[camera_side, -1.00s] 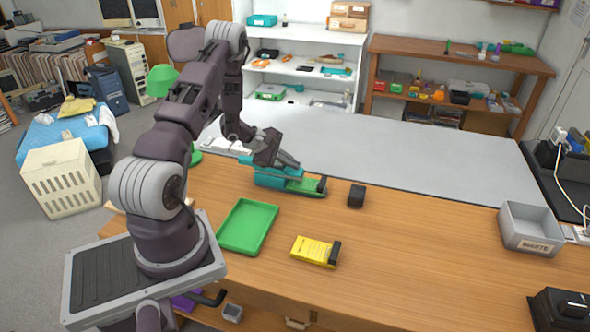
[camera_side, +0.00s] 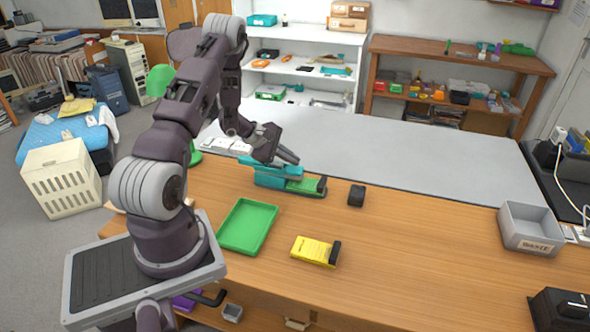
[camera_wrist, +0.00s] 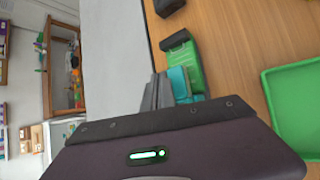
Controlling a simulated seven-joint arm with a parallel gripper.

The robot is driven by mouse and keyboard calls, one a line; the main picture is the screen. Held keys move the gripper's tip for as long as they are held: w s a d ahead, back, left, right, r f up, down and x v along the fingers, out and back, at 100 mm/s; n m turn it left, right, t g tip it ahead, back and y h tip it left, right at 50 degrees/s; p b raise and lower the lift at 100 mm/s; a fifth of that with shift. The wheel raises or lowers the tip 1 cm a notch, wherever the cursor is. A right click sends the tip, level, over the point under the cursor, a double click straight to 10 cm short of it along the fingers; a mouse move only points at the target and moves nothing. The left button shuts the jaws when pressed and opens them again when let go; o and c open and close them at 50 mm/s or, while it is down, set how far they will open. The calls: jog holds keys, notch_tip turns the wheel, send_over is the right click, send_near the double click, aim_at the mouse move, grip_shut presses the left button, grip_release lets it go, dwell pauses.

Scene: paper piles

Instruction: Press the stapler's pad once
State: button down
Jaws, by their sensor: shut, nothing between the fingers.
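The stapler (camera_side: 290,183) has a teal upper part over a green base with a black piece at its right end. It lies near the far edge of the wooden desk. In the wrist view the stapler (camera_wrist: 186,64) shows its green base and black end, with part of its teal body beside the fingers. My gripper (camera_side: 293,159) is shut and empty, its fingers just above the teal part in the side view. It also shows in the wrist view (camera_wrist: 154,90). Whether the fingertips touch the stapler I cannot tell. My gripper's body hides part of the stapler in the wrist view.
A green tray (camera_side: 225,244) and a yellow pad-like item with a black end (camera_side: 314,250) lie nearer on the desk. A small black object (camera_side: 356,195) stands right of the stapler. A grey bin (camera_side: 530,240) is far right. The desk's middle right is clear.

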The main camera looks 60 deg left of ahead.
aim_at(292, 169)
jog(key=shift+r, duration=2.55)
